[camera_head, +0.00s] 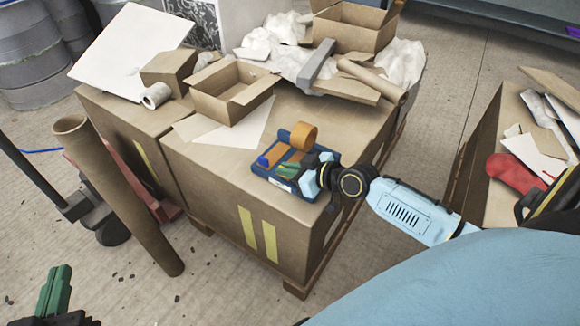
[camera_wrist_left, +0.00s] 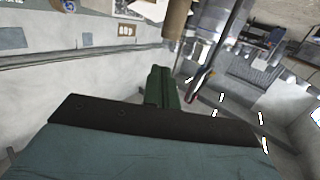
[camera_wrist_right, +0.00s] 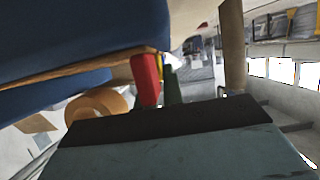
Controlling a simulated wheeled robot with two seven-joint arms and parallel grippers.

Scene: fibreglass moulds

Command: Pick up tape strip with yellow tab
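A blue tray (camera_head: 262,172) lies near the front right of the large cardboard box. It holds an orange tape roll (camera_head: 303,136), tan and orange pieces, and green strips. My right gripper (camera_head: 320,175) is over the tray's right side, its fingertips hidden. In the right wrist view, a green finger (camera_wrist_right: 172,88) stands beside a red piece (camera_wrist_right: 147,82) and a small yellow piece (camera_wrist_right: 161,66). I cannot tell whether this yellow is the strip's tab or whether anything is gripped. My left gripper (camera_head: 55,288) is shut and empty, away from the tray at lower left.
Open cartons (camera_head: 230,92), crumpled paper (camera_head: 272,40) and a white triangular sheet (camera_head: 228,128) cover the back of the box (camera_head: 235,190). A tall cardboard tube (camera_head: 118,195) leans at left. An open bin (camera_head: 478,150) stands at right.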

